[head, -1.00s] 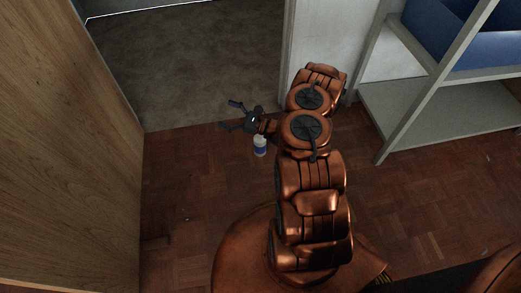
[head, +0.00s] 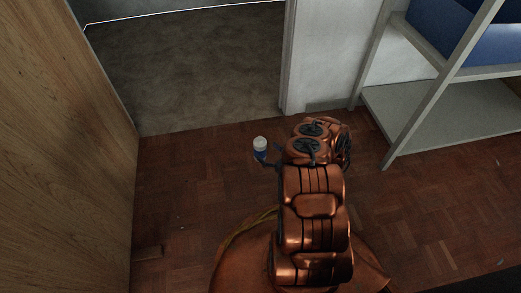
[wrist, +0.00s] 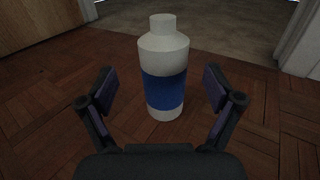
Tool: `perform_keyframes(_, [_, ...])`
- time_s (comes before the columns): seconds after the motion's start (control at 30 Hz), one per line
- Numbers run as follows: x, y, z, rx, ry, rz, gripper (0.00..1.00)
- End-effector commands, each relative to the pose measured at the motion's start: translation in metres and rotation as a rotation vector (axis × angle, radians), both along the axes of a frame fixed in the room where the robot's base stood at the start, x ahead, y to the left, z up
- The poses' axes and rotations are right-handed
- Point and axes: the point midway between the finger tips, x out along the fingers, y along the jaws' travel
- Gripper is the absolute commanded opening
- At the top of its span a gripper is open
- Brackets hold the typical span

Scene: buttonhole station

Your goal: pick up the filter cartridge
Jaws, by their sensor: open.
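The filter cartridge (head: 260,146) is a white bottle-shaped piece with a narrower top and a blue band. It stands upright on the wooden floor, and the wrist view shows it whole (wrist: 164,65). My gripper (wrist: 160,95) is open and low, with the cartridge straight ahead, centred between the two fingers and seemingly just beyond their tips. No contact shows. In the head view my gripper (head: 265,163) is small and partly hidden by my arm, right by the cartridge's lower part.
A wooden panel (head: 65,150) stands at the left. A doorway opens onto carpet (head: 190,65) behind the cartridge. A white door frame (head: 288,60) and a grey shelf unit (head: 430,110) with a blue bin (head: 455,40) stand at the right. The floor around the cartridge is clear.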

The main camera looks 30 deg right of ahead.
Motion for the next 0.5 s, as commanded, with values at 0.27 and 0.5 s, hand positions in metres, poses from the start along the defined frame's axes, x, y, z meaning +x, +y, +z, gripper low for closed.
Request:
perform_keyframes(0.27, [0.028,0.001,-0.004,0.0,0.0,0.001,0.91])
perform_keyframes(0.5, [0.052,0.004,-0.001,0.0,-0.002,0.002,0.91])
